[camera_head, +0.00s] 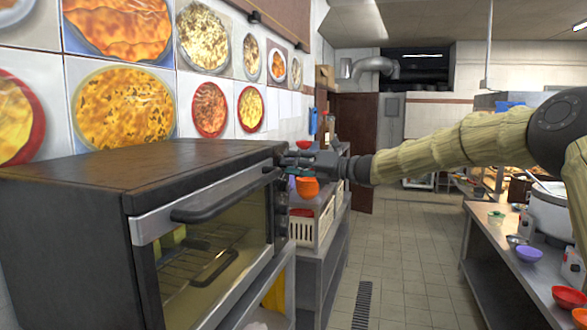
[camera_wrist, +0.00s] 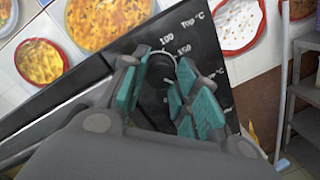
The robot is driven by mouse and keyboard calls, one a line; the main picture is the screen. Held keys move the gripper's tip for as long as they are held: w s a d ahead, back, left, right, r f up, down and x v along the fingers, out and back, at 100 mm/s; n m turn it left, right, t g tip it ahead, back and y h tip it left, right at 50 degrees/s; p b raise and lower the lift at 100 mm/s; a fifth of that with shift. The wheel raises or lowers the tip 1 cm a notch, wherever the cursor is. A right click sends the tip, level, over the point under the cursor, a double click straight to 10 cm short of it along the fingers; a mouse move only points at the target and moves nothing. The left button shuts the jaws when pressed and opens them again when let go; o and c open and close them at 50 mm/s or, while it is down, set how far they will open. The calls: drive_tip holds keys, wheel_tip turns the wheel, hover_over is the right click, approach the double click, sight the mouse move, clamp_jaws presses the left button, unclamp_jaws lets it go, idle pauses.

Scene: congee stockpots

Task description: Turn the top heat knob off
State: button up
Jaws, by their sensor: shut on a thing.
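The black toaster oven (camera_head: 110,175) stands at the left in the head view, its glass door closed. Its control panel (camera_wrist: 130,75) fills the middle of the wrist view, with "Top °C" and temperature marks printed on it. My gripper (camera_head: 290,165) is at the oven's far front corner in the head view. In the wrist view my gripper (camera_wrist: 168,95) has its teal finger pads around the dark top heat knob (camera_wrist: 158,75), shut on it. The pads hide part of the knob, and its pointer setting cannot be read.
A metal shelf (camera_head: 325,255) beyond the oven holds an orange bowl (camera_head: 307,187) and a cream crate (camera_head: 303,228). A steel counter (camera_head: 500,250) with bowls and a stockpot (camera_head: 552,212) stands at the right. The tiled aisle (camera_head: 405,260) between is clear.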

drive_tip(key=n+g+b, duration=0.1)
drive_tip(key=n+b, duration=0.3)
drive_tip(key=n, duration=0.5)
drive_tip(key=n+g+y+b, duration=0.1)
drive_tip(key=n+b, duration=0.4)
drive_tip(key=n, duration=0.4)
drive_tip(key=n+g+b, duration=0.1)
drive_tip(key=n+b, duration=0.4)
drive_tip(key=n, duration=0.4)
drive_tip(key=shift+w+d+f+y, duration=0.1)
drive_tip(key=shift+w+f+y, duration=0.1)
drive_tip(key=shift+y, duration=0.2)
drive_tip(key=shift+n+g+b, duration=0.3)
drive_tip(key=shift+n+b, duration=0.1)
drive_tip(key=shift+n, duration=1.7)
drive_tip(key=o, duration=1)
